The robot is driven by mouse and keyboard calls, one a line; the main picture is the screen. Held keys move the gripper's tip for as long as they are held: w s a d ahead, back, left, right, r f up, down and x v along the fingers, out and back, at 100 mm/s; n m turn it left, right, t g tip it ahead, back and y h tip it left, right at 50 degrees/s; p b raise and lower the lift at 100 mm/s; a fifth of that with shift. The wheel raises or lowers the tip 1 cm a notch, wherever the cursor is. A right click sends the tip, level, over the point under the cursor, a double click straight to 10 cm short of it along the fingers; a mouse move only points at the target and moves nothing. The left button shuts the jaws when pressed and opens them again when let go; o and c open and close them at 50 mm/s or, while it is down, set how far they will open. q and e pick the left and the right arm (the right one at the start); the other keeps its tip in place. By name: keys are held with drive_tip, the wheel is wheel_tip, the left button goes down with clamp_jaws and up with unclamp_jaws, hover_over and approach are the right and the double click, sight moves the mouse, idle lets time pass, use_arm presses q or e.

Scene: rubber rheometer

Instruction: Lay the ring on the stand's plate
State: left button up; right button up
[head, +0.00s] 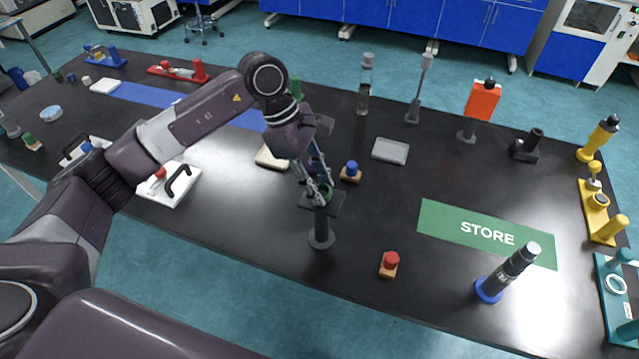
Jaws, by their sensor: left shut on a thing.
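The stand (321,232) is a dark post on a round foot with a small square plate (335,204) on top, near the middle of the table's front side. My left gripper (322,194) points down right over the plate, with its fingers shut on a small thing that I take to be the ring. The fingers hide most of it, and I cannot tell whether it touches the plate. My right gripper is not in view.
A red-topped block (389,264) and a dark cylinder on a blue foot (508,273) stand to the right. A blue-topped block (351,171) is just behind the stand. The green STORE mat (440,219) is bare.

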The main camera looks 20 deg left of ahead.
use_arm(q)
drive_tip(key=shift+f+b, duration=0.35)
drive_tip(key=shift+f, duration=0.1)
drive_tip(key=o, duration=0.8)
drive_tip(key=shift+r, duration=0.1)
